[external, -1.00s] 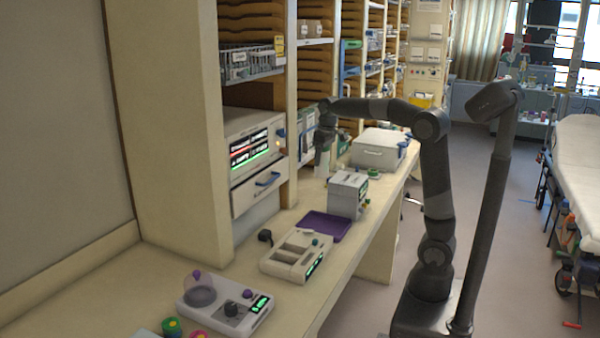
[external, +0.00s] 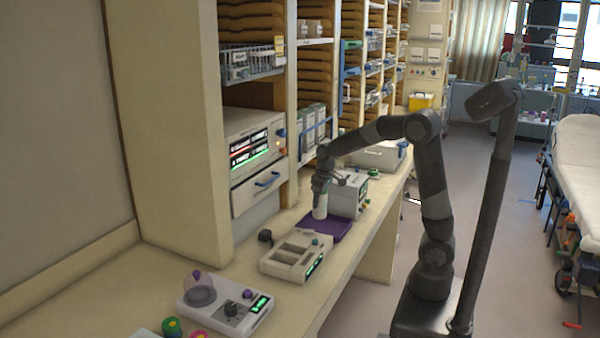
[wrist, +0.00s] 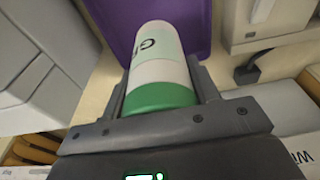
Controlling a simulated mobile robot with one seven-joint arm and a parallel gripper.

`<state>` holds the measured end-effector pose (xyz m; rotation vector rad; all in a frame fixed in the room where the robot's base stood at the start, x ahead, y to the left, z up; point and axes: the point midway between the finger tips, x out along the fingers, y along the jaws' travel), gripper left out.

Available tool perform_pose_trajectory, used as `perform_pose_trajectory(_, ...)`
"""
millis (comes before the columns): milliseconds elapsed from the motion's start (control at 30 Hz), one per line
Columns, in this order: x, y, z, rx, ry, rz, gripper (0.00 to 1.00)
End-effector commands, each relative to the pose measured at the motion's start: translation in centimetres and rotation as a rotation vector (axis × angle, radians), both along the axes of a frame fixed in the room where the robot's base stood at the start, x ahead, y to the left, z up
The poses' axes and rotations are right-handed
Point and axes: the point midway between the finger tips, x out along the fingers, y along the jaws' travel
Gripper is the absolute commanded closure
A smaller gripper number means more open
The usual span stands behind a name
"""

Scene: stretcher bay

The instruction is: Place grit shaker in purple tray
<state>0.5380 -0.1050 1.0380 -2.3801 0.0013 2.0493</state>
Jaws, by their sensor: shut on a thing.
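The grit shaker (wrist: 160,70) is a white cylinder with a green end and partly readable lettering. My gripper (wrist: 160,98) is shut on it, one finger on each side, in the wrist view. In the external view my gripper (external: 321,188) points down with the white shaker (external: 320,207) below it, over the purple tray (external: 338,229). The tray also shows in the wrist view (wrist: 195,15), beyond the shaker. I cannot tell whether the shaker touches the tray.
A grey-white box device (external: 347,196) stands just behind the tray. A white device with slots (external: 290,262) lies in front of it. A device with a clear dome (external: 228,303) sits nearer on the counter. Shelving and a screened unit (external: 250,150) line the left side.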

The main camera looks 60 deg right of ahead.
Motion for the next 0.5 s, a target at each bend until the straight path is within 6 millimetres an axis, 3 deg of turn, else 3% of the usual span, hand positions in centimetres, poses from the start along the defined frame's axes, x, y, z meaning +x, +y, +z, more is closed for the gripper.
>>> perform_pose_trajectory(500,0.1,0.0,-4.9,0.000,-0.002,0.000,0.77)
